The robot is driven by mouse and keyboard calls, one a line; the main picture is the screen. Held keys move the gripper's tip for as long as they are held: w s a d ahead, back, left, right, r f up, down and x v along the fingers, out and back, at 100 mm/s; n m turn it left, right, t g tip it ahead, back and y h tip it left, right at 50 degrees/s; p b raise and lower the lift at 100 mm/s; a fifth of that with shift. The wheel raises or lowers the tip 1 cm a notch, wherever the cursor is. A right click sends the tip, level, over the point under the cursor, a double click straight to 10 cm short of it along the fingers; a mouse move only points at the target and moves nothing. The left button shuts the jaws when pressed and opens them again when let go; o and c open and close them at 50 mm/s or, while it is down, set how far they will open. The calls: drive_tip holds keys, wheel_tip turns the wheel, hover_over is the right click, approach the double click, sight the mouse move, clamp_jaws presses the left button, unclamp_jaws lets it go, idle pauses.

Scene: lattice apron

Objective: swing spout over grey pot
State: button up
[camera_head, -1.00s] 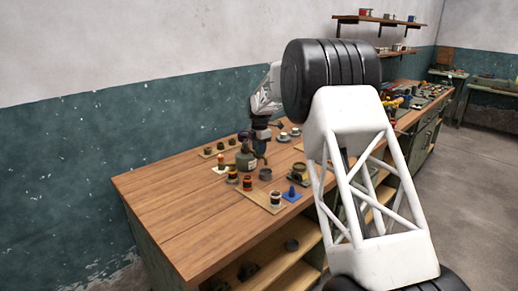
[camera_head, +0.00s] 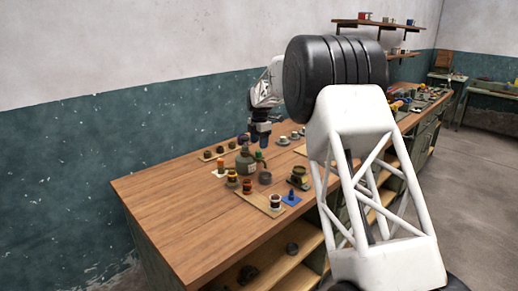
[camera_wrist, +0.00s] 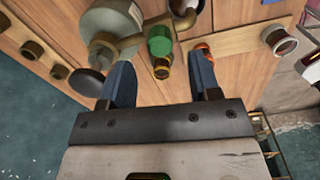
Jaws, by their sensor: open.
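The grey-green urn (camera_head: 245,160) stands on the wooden bench; its rounded body also shows at the top of the wrist view (camera_wrist: 108,22). A brass spout with a green knob (camera_wrist: 160,42) sticks out from it; the green part shows just right of the urn in the head view (camera_head: 262,156). The small grey pot (camera_head: 265,177) stands on the bench in front of the urn, and the spout's outlet does not clearly line up with it. My gripper (camera_wrist: 162,85) is open, its blue fingers either side of the green knob in the picture; I cannot tell whether they touch.
Several tins (camera_head: 247,186) stand close around the urn, some on a board near the front edge. A tray with small cups (camera_head: 220,152) lies behind. A blue item (camera_head: 291,198) sits at the right. The bench's left part is bare.

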drive_tip(key=shift+r, duration=1.6)
drive_tip(key=shift+s+d+r, duration=0.25)
drive_tip(key=shift+s+r, duration=0.1)
drive_tip(key=shift+s, duration=0.05)
drive_tip(key=s+d+r+m, duration=0.4)
drive_tip(key=s+d, duration=0.1)
drive_tip(key=s, duration=0.6)
drive_tip(key=s+d+r+m+t, duration=0.1)
drive_tip(key=s+d+r+m, duration=0.35)
drive_tip(key=s, duration=0.65)
drive_tip(key=s+d+r+m, duration=0.3)
drive_tip(key=s+d+m, duration=0.15)
drive_tip(key=s, duration=0.75)
drive_tip(key=s+d+f+m, duration=0.2)
drive_tip(key=s+f+m, duration=0.1)
drive_tip(key=s, duration=0.8)
drive_tip(key=s+d+f+m+t, duration=0.1)
drive_tip(key=s+m, duration=0.4)
drive_tip(key=s, duration=0.7)
drive_tip(key=s+d+f+m, duration=0.3)
drive_tip(key=s+f, duration=0.3)
drive_tip(key=s, duration=0.6)
drive_tip(key=shift+d+m, duration=0.15)
drive_tip(key=shift+m, duration=0.65)
